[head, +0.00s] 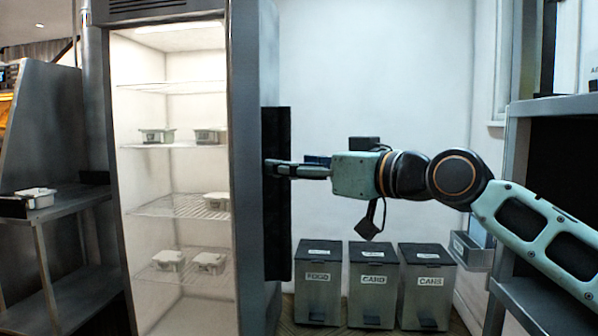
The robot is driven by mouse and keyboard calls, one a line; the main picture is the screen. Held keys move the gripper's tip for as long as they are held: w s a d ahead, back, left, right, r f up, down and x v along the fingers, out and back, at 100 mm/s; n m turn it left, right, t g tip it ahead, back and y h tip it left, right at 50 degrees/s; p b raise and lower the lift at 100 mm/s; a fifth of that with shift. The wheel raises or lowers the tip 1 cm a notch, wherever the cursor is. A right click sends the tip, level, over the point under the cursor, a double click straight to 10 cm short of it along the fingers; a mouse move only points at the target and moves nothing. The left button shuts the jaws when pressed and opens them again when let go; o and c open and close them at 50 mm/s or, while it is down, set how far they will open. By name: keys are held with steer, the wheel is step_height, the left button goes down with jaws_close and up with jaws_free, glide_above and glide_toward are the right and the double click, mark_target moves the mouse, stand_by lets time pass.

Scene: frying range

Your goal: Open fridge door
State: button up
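The tall steel fridge (97,150) fills the left half of the head view. Its lit white inside, with wire shelves (185,206), shows plainly. A grey upright panel (246,190) at its right looks like the door standing swung out, seen nearly edge-on; I cannot tell its exact angle. A long dark upright strip (278,230), apparently the handle, lies along the panel's right side. My gripper (272,168) reaches in from the right, its fingertips at the strip's upper part. The fingers are seen side-on, so their gap and any grip are unclear.
White tubs (209,262) sit on the fridge shelves. Three lidded bins (373,300) stand by the back wall, below my arm. A steel shelf unit (60,205) is at the left, and a dark-backed rack (540,104) is at the right.

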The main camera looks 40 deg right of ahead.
steer(key=r, duration=0.9)
steer(key=shift+s+d+r, duration=0.15)
steer(key=shift+s, duration=0.1)
steer(key=shift+c, duration=1)
steer(key=s+d+p, duration=0.1)
steer(key=s+d, duration=0.6)
steer(key=d, duration=0.2)
steer(key=shift+s+f+p, duration=0.35)
steer(key=shift+s+f, duration=0.05)
